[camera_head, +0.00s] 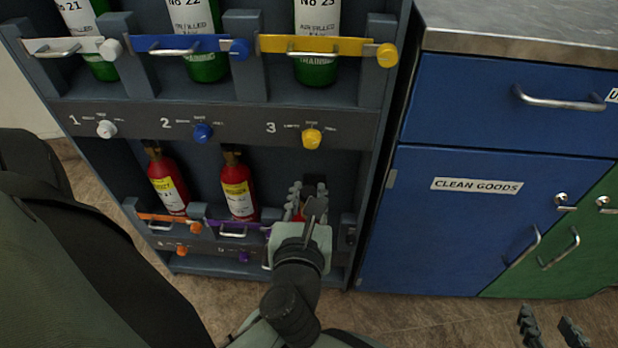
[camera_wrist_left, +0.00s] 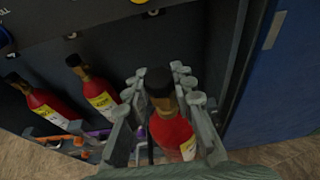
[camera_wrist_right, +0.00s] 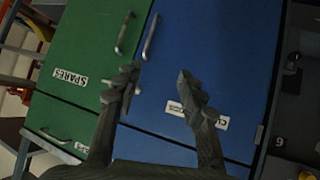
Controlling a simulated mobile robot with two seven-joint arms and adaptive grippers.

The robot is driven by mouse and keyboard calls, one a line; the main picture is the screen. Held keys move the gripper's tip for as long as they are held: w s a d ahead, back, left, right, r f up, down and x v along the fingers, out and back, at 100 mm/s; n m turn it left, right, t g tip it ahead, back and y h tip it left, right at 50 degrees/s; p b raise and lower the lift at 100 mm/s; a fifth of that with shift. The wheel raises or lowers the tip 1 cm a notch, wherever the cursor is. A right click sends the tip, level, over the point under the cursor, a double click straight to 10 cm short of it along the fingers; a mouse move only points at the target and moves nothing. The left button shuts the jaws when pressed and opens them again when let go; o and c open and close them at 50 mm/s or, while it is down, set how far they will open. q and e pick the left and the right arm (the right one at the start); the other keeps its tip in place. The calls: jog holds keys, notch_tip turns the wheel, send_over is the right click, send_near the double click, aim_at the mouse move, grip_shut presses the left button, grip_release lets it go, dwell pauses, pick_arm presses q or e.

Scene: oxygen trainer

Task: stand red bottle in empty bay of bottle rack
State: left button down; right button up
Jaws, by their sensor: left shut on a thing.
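The red bottle (camera_wrist_left: 170,133) with a dark cap and yellow label stands roughly upright between the fingers of my left gripper (camera_wrist_left: 165,85) in the left wrist view. In the head view my left gripper (camera_head: 308,192) is at the lower right bay of the bottle rack (camera_head: 355,125), shut on the bottle. The hand hides most of the bottle and the bay's front there. I cannot tell whether the bottle's base touches the bay floor. My right gripper (camera_wrist_right: 158,85) is open and empty, facing the cabinets. Its fingertips also show at the head view's lower right (camera_head: 549,330).
Two other red bottles stand in the lower bays, left (camera_head: 168,183) and middle (camera_head: 238,190), behind orange (camera_head: 160,217) and purple (camera_head: 222,224) bars. Green bottles fill the upper row. A blue cabinet (camera_head: 450,235) stands close to the rack's right side.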

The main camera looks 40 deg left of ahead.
pick_arm(q)
jog(key=w+a, duration=0.7)
jog(key=w, duration=0.5)
jog(key=shift+w+a+p, duration=0.35)
jog(key=shift+a+p, duration=0.05)
pick_arm(e)
jog(key=s+d+f+g, duration=0.1)
jog(key=d, duration=0.1)
jog(key=s+d+f+g+h, duration=0.1)
jog(key=s+f, duration=0.1)
jog(key=shift+s+d+f+m+g+h, duration=0.1)
jog(key=shift+s+d+m+g+h, duration=0.05)
jog(key=shift+d+m+g+h, duration=0.2)
pick_arm(q)
jog(key=shift+f, duration=0.25)
pick_arm(e)
jog(key=shift+a, duration=0.1)
pick_arm(q)
jog(key=shift+f, duration=0.5)
pick_arm(e)
jog(key=shift+w+a+r+t, duration=0.55)
jog(key=shift+w+a+r, duration=0.1)
jog(key=shift+w+a, duration=0.1)
pick_arm(q)
jog(key=shift+s+f, duration=0.1)
jog(key=shift+f, duration=0.05)
pick_arm(e)
jog(key=shift+w+r+y, duration=0.1)
jog(key=shift+y, duration=0.35)
